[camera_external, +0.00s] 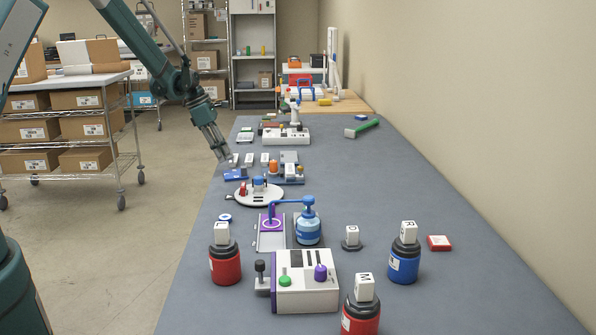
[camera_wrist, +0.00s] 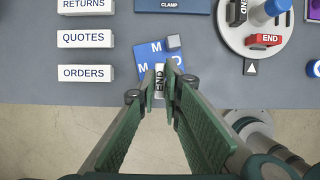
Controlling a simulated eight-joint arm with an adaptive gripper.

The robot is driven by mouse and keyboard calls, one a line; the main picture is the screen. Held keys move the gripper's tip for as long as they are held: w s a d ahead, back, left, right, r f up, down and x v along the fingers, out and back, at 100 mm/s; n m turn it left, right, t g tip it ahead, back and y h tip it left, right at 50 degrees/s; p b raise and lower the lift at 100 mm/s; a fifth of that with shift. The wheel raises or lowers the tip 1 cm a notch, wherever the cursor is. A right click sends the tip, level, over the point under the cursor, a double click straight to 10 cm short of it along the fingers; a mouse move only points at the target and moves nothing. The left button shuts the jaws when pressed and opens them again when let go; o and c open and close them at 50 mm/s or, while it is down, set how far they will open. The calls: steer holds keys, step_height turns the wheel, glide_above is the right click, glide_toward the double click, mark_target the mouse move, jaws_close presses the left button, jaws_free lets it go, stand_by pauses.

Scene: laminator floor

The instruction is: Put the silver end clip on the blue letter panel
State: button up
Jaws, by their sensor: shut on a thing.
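The blue letter panel (camera_wrist: 146,72) lies near the table edge in the wrist view, with white letters including M. It also shows in the external view (camera_external: 235,175). My gripper (camera_wrist: 161,86) is over the panel's near part. It is shut on the silver end clip (camera_wrist: 160,78), a small grey piece marked END between the fingertips. Whether the clip touches the panel I cannot tell; the fingers hide part of both. In the external view my gripper (camera_external: 224,156) is just above the panel.
White plates marked RETURNS (camera_wrist: 84,6), QUOTES (camera_wrist: 85,39) and ORDERS (camera_wrist: 85,73) lie left of the panel. A round white turntable (camera_wrist: 229,38) to the right bears a red END clip (camera_wrist: 265,41) and a dark one (camera_wrist: 238,12). A blue CLAMP plate (camera_wrist: 172,5) lies beyond.

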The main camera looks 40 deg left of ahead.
steer(key=shift+f, duration=1.85)
steer(key=shift+f, duration=0.2)
steer(key=o, duration=0.7)
steer(key=shift+r, duration=0.15)
steer(key=shift+r, duration=0.1)
steer(key=shift+v, duration=5.95)
